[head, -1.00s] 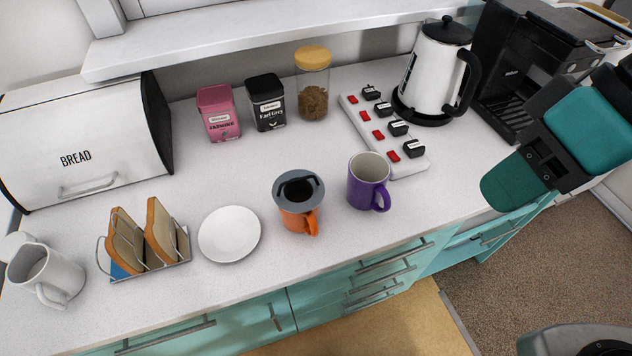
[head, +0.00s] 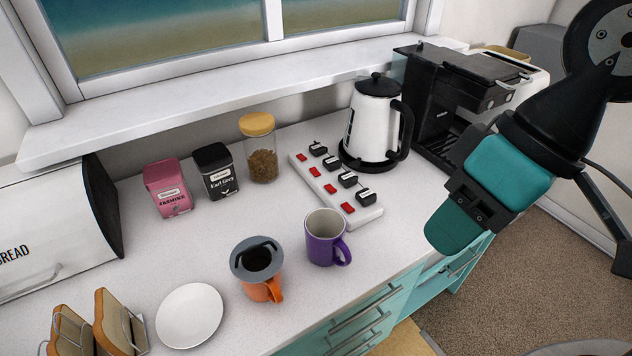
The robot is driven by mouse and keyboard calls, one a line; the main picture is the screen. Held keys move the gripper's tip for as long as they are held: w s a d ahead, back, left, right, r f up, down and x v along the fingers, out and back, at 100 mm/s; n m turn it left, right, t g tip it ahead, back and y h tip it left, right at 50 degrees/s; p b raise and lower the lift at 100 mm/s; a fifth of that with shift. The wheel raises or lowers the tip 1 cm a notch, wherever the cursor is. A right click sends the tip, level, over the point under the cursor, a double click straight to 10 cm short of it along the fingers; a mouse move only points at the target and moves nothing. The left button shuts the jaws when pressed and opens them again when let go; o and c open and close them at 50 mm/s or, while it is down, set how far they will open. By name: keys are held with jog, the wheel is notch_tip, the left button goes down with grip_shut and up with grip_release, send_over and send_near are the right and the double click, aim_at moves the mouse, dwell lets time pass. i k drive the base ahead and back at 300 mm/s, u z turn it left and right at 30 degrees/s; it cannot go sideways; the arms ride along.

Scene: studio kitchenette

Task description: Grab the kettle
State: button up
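The kettle (head: 374,122) is white with a black lid, a black base and a black handle on its right side. It stands upright at the back right of the counter, on its base. My gripper (head: 448,232) is a teal and black unit in front of the coffee machine, to the right of and nearer than the kettle. It is apart from the kettle and over the counter's front edge. I see it from its side and back, so the gap between its fingers is hidden.
A coffee machine (head: 455,100) stands right of the kettle. A power strip (head: 336,190) with plugs lies left of it. A purple mug (head: 325,240) and an orange cup (head: 259,268) stand in front. Tins and a jar (head: 261,155) line the back, below a window ledge (head: 220,85).

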aim_at(373, 129)
jog(key=z, duration=1.55)
jog(key=i, duration=0.8)
jog(key=u, duration=1.9)
